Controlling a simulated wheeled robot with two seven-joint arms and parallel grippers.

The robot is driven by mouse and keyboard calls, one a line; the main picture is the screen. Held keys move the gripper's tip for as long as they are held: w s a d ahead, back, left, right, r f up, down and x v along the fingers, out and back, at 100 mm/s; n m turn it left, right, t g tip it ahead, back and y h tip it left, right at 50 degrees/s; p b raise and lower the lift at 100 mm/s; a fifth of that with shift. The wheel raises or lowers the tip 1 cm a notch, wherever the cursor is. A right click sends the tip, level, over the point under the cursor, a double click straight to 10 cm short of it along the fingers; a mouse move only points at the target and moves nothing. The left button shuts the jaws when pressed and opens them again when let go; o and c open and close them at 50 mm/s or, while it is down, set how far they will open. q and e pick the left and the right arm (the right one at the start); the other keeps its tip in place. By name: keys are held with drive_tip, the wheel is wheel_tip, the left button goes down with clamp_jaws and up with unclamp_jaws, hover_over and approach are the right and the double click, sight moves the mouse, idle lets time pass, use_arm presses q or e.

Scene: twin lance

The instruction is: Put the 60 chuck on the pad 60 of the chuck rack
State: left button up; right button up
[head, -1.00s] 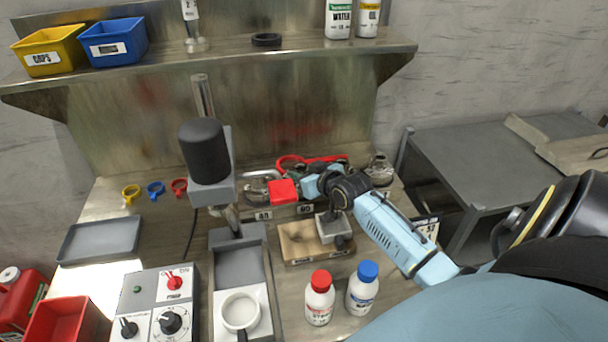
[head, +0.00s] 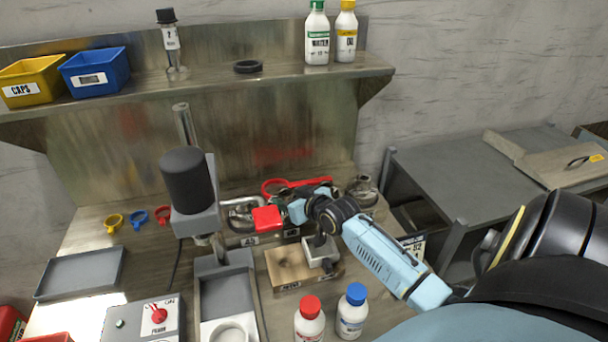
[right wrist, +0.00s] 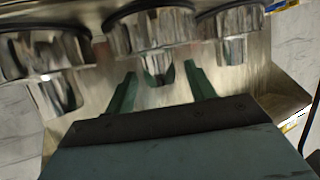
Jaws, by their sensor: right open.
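The chuck rack (head: 271,237) is at the back of the bench in the head view, with small number labels along its front edge; one looks like 45, and the 60 is too small to read surely. My right gripper (head: 287,209) is over the rack beside a red block, its fingertips partly hidden by my wrist. I cannot tell which is the 60 chuck. My left gripper is out of view.
A red block (head: 267,219) and a red-handled tool (head: 275,186) lie close to my right gripper. A wooden block (head: 290,266) and two bottles, red-capped (head: 309,320) and blue-capped (head: 351,313), stand in front. A press (head: 188,182) rises on the left. The grey tray (head: 80,272) is empty.

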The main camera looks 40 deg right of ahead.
drive_tip(key=p+v, duration=0.1)
drive_tip(key=v, duration=1)
drive_tip(key=shift+r, duration=0.1)
drive_tip(key=shift+a, duration=0.1)
